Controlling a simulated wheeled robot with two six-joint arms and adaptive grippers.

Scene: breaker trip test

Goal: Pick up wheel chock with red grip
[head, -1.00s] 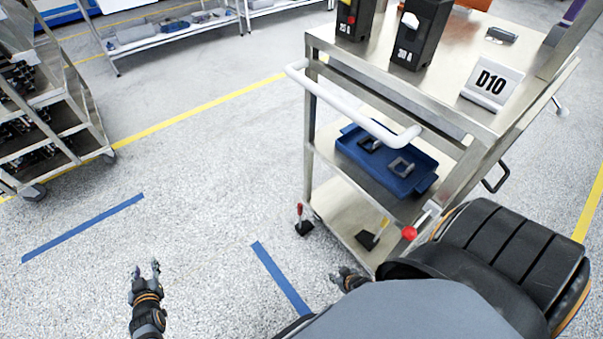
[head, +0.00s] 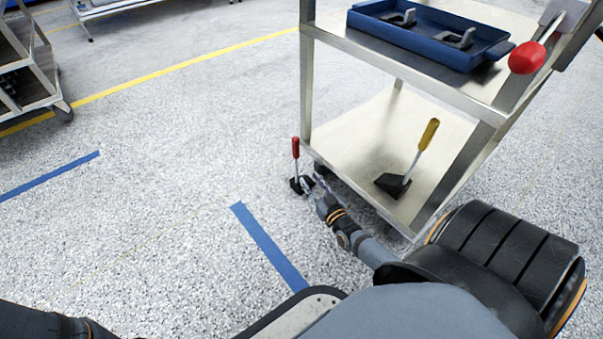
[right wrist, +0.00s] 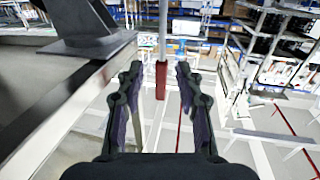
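The wheel chock with the red grip (head: 295,148) stands upright on the floor at the near left corner of the cart, its black base (head: 297,186) partly behind my right gripper (head: 311,183). In the right wrist view, the red grip (right wrist: 161,80) and its grey rod show between the two fingers of my right gripper (right wrist: 160,75). The fingers are apart, and I see no contact with the grip. My left gripper is out of view; only a part of my left arm shows at the lower left corner.
A second chock with a yellow grip (head: 428,134) stands on the cart's bottom shelf (head: 350,130). A blue tray (head: 430,38) lies on the shelf above. A red knob (head: 527,57) sticks out at the right. Blue tape (head: 268,245) marks the open floor to the left.

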